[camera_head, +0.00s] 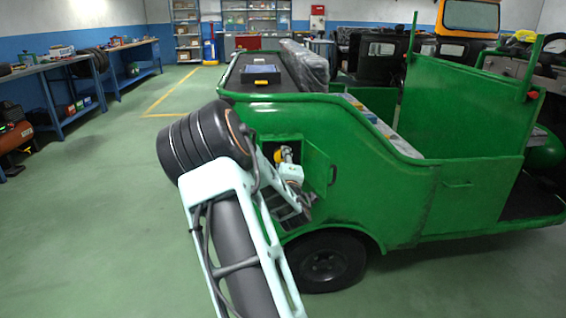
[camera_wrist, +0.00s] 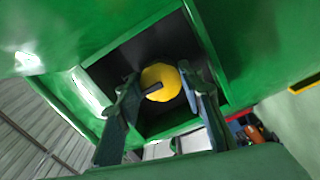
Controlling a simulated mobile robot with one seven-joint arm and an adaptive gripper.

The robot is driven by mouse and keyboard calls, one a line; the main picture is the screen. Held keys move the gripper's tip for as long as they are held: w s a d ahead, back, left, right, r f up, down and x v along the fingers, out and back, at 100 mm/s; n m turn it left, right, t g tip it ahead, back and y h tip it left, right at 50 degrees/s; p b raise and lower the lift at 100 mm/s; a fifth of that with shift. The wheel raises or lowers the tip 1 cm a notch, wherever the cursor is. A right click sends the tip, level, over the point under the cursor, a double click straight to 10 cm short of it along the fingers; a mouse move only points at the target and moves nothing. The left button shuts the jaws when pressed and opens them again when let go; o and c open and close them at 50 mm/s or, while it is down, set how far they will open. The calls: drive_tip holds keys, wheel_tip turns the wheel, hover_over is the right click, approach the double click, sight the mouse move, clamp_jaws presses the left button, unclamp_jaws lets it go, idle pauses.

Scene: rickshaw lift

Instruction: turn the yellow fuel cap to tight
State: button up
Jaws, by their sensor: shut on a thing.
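The yellow fuel cap (camera_wrist: 163,76) sits inside a dark square recess (camera_wrist: 115,66) in the green body of the rickshaw (camera_head: 330,130). It shows small in the head view (camera_head: 279,157), partly covered by my arm and gripper. My gripper (camera_wrist: 159,80) reaches into the recess with one finger on each side of the cap and is shut on it. A dark tab crosses the lower left of the cap. The exact finger contact is hard to see. In the head view my gripper (camera_head: 288,157) is small and partly hidden at the opening.
A green hatch door (camera_head: 319,170) stands open to the right of the recess, close to my gripper. A wheel (camera_head: 326,263) is below. A dark blue case (camera_head: 261,75) lies on the rickshaw's top. Blue workbenches (camera_head: 62,75) stand at left, with open green floor between.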

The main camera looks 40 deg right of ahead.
idle(0.4)
drive_tip(key=o, duration=1.2)
drive_tip(key=shift+c, duration=0.2)
drive_tip(key=v, duration=1.2)
